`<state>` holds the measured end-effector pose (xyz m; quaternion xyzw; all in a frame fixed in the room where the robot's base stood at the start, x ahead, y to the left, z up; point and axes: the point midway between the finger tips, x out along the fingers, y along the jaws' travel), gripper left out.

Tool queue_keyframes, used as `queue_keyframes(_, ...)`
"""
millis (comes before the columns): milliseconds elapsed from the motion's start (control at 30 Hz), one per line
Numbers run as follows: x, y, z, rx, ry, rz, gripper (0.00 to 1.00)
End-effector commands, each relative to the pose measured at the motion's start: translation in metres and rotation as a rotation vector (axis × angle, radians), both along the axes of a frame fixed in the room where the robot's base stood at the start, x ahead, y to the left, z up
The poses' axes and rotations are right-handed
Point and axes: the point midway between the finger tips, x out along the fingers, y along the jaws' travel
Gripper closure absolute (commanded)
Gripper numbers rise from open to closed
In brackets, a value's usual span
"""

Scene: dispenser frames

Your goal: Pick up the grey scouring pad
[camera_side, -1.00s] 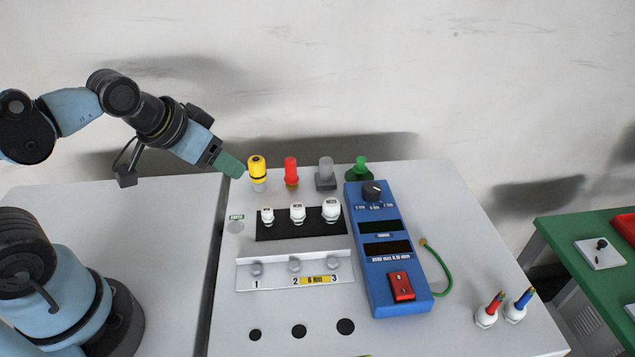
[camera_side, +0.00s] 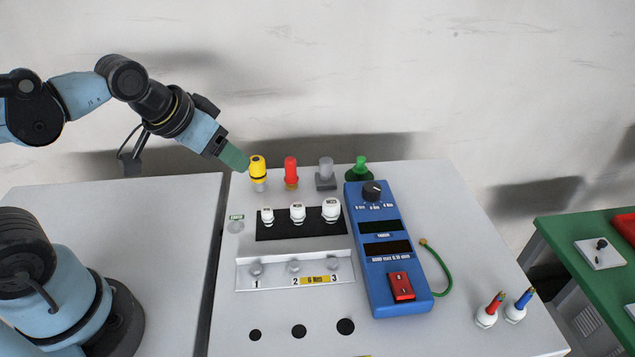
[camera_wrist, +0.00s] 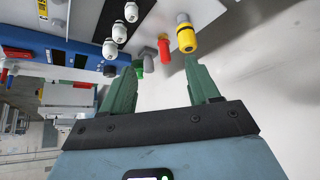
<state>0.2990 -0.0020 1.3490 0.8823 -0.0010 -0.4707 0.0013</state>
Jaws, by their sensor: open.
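The grey scouring pad (camera_side: 326,183) appears as a dark grey square block with a lighter grey upright cylinder, standing in the back row of the table between a red piece and a green piece. In the wrist view the grey piece (camera_wrist: 147,56) shows between my fingers, farther off than the yellow and red ones. My gripper (camera_side: 242,164) has green fingers and is at the left end of that row, beside the yellow piece and well left of the grey one. In the wrist view my gripper (camera_wrist: 163,72) is open, with nothing between its fingertips.
The yellow piece (camera_side: 257,168) and red piece (camera_side: 291,172) stand between my gripper and the grey pad. The green piece (camera_side: 360,170) stands just right of it. White fittings (camera_side: 298,212) and a blue device (camera_side: 385,250) are in front. A wall is behind.

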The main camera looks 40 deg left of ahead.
Motion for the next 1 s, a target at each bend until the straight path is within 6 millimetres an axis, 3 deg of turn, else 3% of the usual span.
queue_keyframes(233,0.047,-0.008,0.033,-0.009,0.124,-0.005,0.39)
queue_keyframes(500,0.103,-0.02,0.048,-0.013,0.272,-0.006,0.39)
queue_keyframes(733,0.151,-0.033,0.042,-0.011,0.397,-0.006,0.39)
queue_keyframes(1000,0.195,-0.048,0.017,-0.002,0.53,-0.003,0.39)
